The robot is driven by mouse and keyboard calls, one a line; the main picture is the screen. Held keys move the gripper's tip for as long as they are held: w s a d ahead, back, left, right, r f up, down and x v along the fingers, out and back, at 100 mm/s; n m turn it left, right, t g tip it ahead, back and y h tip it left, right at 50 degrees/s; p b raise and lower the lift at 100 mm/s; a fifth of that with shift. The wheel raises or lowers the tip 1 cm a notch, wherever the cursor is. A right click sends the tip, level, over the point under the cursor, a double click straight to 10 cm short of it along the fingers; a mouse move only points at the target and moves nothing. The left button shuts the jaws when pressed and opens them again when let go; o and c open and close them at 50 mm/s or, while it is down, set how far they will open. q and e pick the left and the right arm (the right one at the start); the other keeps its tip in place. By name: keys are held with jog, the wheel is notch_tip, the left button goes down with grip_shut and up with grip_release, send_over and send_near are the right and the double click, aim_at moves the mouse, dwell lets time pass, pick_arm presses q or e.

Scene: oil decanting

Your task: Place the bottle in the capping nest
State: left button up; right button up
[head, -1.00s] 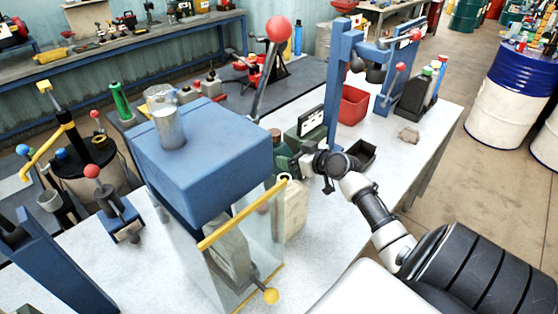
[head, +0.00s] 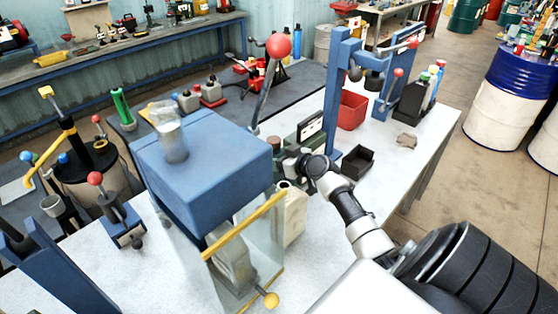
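A cream bottle (head: 294,214) stands on the light bench top in the middle of the head view, beside the blue machine (head: 205,165). The machine and its clear guard hide part of its left side. My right gripper (head: 288,167) is close to the bottle's top, just above and behind it in the picture. Its fingers are small and dark, so I cannot tell whether they are open or touch the bottle. My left gripper is not in view. I cannot make out the capping nest with certainty; a blue frame (head: 333,95) with red-knobbed levers stands farther back.
A yellow bar (head: 243,226) runs along the clear guard near the bottle. A green box with a display (head: 310,129) stands behind my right gripper. A black tray (head: 358,161) and a red bin (head: 352,110) lie to its right.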

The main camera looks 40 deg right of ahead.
grip_shut()
jog(key=shift+w+d+r, duration=0.1)
jog(key=shift+r, duration=0.05)
jog(key=shift+r, duration=0.1)
